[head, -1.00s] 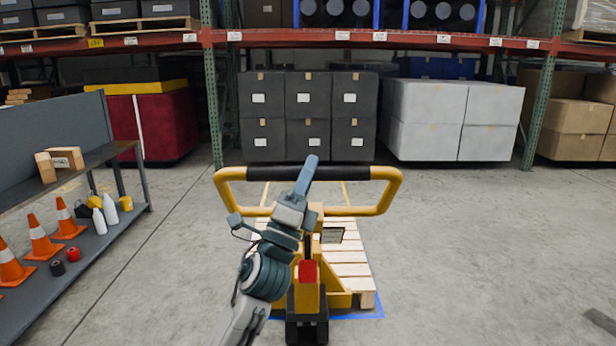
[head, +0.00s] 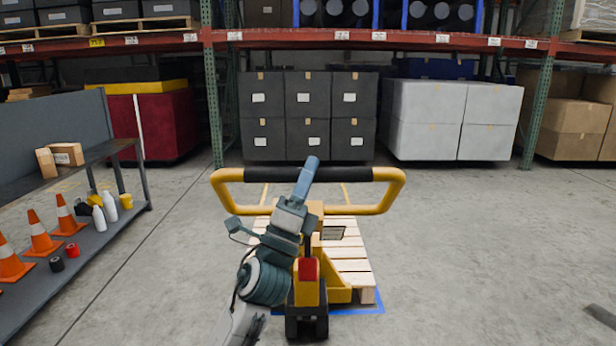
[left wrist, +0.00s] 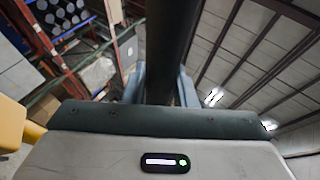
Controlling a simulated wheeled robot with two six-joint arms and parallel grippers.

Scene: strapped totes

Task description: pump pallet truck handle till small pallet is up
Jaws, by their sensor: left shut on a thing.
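The yellow pallet truck (head: 335,290) stands in front of me. Its looped handle (head: 388,190) has a black grip bar (head: 345,174) across the top. My left gripper (head: 308,172) is shut on that bar near its middle; the black bar (left wrist: 174,50) also runs between my fingers in the left wrist view. The small wooden pallet (head: 350,257) is behind the truck's body, over its forks. A blue floor outline (head: 362,308) shows around its near edge. My arm hides part of the truck and pallet. I cannot tell the pallet's height off the floor. My right gripper is not in view.
A grey shelf (head: 92,245) with orange cones, bottles and small boxes stands at the left. A rack (head: 400,42) with black, white and brown cartons spans the back. The concrete floor to the right is mostly clear.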

